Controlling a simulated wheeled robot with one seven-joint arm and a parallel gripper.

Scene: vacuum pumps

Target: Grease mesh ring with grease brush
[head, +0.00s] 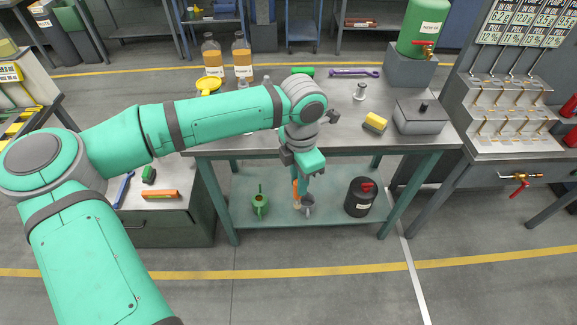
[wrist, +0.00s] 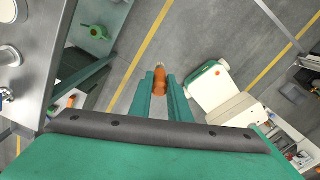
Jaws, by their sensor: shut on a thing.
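My gripper (head: 300,186) hangs pointing down in front of the workbench's front edge, below the level of its top. It is shut on an orange-brown handle (wrist: 160,80), which I take to be the grease brush. The handle stands between the two green fingers in the wrist view, and it also shows as an orange strip in the head view (head: 296,194). I cannot pick out the mesh ring in either view; my arm covers part of the bench top.
The workbench (head: 345,135) carries bottles (head: 242,56), a yellow funnel (head: 208,85), a wrench (head: 354,73), a sponge (head: 375,122) and a grey box (head: 421,116). Its lower shelf holds a green oil can (head: 260,203) and a black canister (head: 361,197). Floor in front is clear.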

